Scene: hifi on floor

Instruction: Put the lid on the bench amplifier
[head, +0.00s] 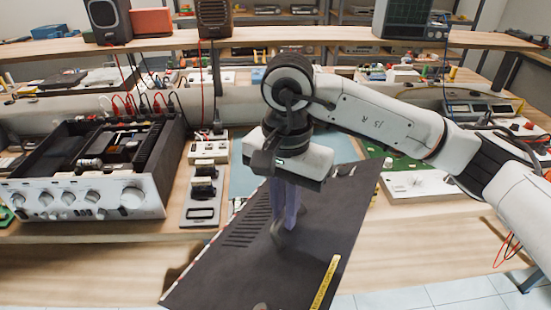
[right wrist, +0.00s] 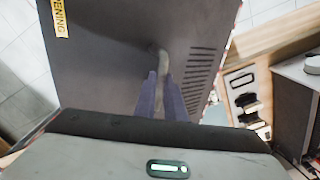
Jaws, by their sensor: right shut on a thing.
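The bench amplifier (head: 85,170) stands on the bench at the left of the head view. Its top is open and its inner parts show; knobs line its silver front. The lid (head: 325,225) is a dark flat panel with vent slots and a yellow label, turned at an angle, right of the amplifier and apart from it. My right gripper (head: 281,236) points down at the lid's middle and is shut on it, at a small grip part mostly hidden by the fingers. The lid also fills the upper right wrist view (right wrist: 100,70). My left gripper is not in view.
A power strip-like block (head: 204,195) with dark parts stands just right of the amplifier. A blue mat (head: 243,178) lies partly under the lid in the picture. A green circuit board (head: 400,160) lies at right. A shelf (head: 180,42) with speakers runs above the bench.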

